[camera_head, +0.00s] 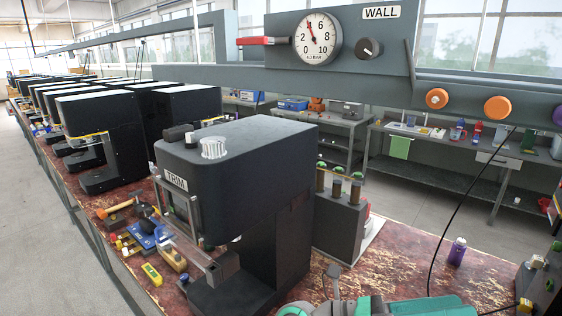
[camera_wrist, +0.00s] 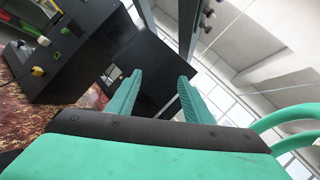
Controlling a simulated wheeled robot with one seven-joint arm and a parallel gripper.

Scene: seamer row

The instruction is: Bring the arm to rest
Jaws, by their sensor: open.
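My gripper (camera_wrist: 157,98) shows in the wrist view with its two green fingers spread wide apart. Nothing is between the fingers. Beyond them is a dark machine body, with windows and ceiling to the right. In the head view, green parts of my own arm show at the bottom edge, right of the machine labelled TRIM (camera_head: 240,165). The fingertips cannot be made out in that view.
A wall beam carries a gauge (camera_head: 318,38), a red-handled lever (camera_head: 262,41) and a dark knob (camera_head: 369,48). A purple bottle (camera_head: 457,252) stands on the bench at right. Tools, including a hammer (camera_head: 118,206), lie left of the TRIM machine. A black cable hangs at right.

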